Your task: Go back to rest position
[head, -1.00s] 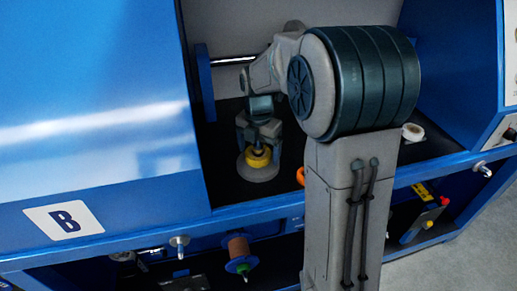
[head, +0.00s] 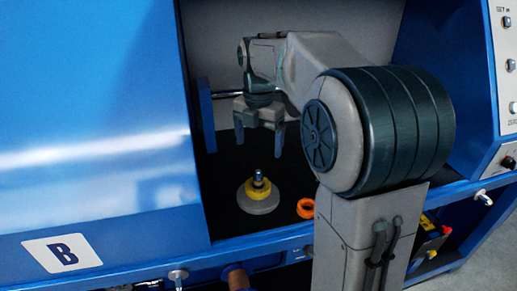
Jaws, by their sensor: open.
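My gripper (head: 259,138) is open and empty, fingers pointing down, raised above the dark shelf inside the blue machine. Below it and apart from it stands a stack with a wide grey-beige base (head: 258,203), a yellow ring (head: 258,187) and a dark bluish peg (head: 258,174) rising through the top. An orange ring (head: 306,208) lies on the shelf to the right of the stack, partly close to my arm's outline. My arm hides the right part of the shelf.
A blue panel marked B (head: 62,253) fills the left. A blue upright (head: 205,115) stands left of my gripper. A blue rail (head: 240,243) runs along the front. A control panel (head: 503,75) is at the right. The shelf's dark surface (head: 225,165) left of the stack is clear.

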